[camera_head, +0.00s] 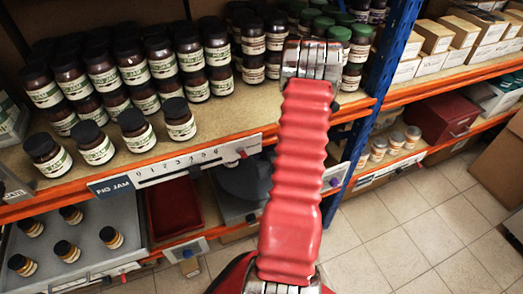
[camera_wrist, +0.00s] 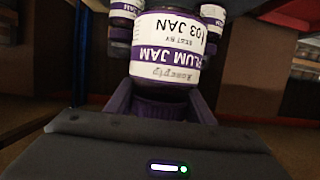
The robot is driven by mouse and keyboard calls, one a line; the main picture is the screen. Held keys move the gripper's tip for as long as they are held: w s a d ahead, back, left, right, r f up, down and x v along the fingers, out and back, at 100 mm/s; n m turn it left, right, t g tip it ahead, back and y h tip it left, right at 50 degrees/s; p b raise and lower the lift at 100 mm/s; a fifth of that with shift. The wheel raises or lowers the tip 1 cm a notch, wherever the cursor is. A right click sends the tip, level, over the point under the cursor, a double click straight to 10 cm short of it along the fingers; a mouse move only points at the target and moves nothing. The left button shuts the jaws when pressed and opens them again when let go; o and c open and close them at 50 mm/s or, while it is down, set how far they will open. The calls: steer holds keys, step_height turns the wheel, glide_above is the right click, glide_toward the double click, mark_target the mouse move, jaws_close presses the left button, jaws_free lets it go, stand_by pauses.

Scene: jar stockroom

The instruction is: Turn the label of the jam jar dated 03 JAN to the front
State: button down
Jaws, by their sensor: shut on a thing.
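The jam jar dated 03 JAN (camera_wrist: 165,50) is large in the wrist view, upside down in the picture. Its white and purple label reads plum jam, best by 03 JAN, and is turned towards my wrist camera, slightly to the right. Its dark purple lid (camera_wrist: 160,107) is at the bottom of the picture. My gripper (camera_wrist: 160,94) is shut on this jar, a finger at either side of the lid end. In the head view my red arm hides the gripper and this jar.
Other jars stand at the left (camera_wrist: 121,14) and right (camera_wrist: 213,14) of it in the wrist view. In the head view, dark-lidded jars (camera_head: 131,64) crowd the shelf left of my arm, and green-lidded jars (camera_head: 361,33) stand near the blue post (camera_head: 393,40).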

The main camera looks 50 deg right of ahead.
stand_by(0.5)
steer(key=shift+a+f, duration=0.15)
steer(key=shift+f, duration=0.3)
steer(key=f, duration=0.5)
steer(key=shift+s+a+f, duration=0.1)
steer(key=shift+s+a, duration=0.1)
steer(key=shift+a, duration=0.05)
steer(key=shift+w+d+f, duration=0.1)
steer(key=shift+f, duration=0.55)
steer(key=shift+w+d+r, duration=0.15)
steer(key=shift+d+r, duration=0.1)
steer(key=shift+d, duration=0.05)
steer(key=shift+f, duration=0.2)
steer(key=shift+f, duration=1.15)
steer(key=shift+w+a+n+t+y, duration=0.15)
steer(key=shift+n+t+y, duration=0.25)
steer(key=shift+n+y, duration=0.45)
